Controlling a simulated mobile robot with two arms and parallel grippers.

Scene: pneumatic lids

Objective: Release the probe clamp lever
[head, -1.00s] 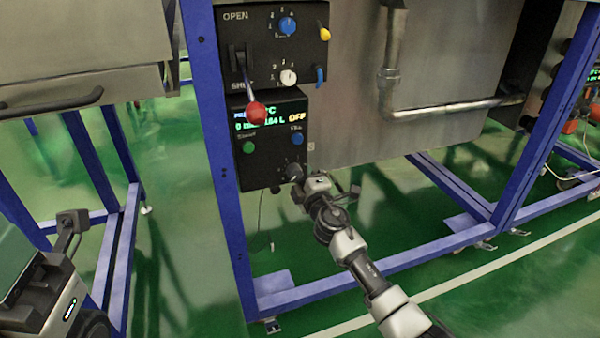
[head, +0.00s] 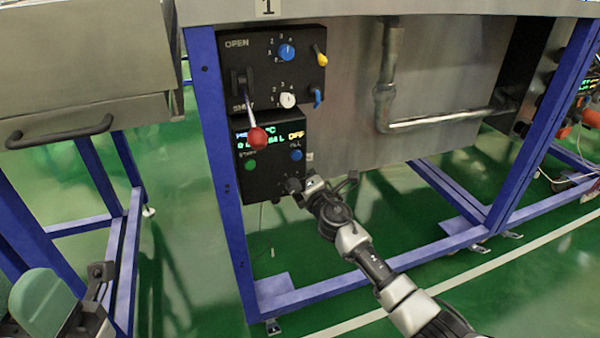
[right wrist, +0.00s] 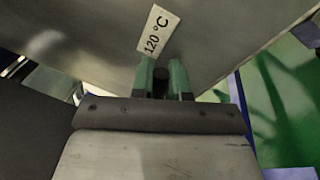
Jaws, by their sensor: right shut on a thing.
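In the head view my right gripper (head: 303,188) is at the lower right corner of the black control box, at a small dark knob or lever (head: 292,185). In the right wrist view its two green fingertips are closed on a small dark round end (right wrist: 161,73), just below a "120 °C" label (right wrist: 157,32). The gripper hides most of that part. I cannot tell for certain which part is the probe clamp lever. At the lower left of the head view a green finger pad of my left gripper (head: 45,300) shows, but its jaws are not clear.
A red-knobbed lever (head: 257,138) hangs from the OPEN/SHUT panel (head: 262,72). Yellow (head: 320,57) and blue (head: 317,97) handles stick out at the panel's right edge. A blue frame post (head: 222,170) stands left of the box. A steel pipe (head: 440,120) runs to the right.

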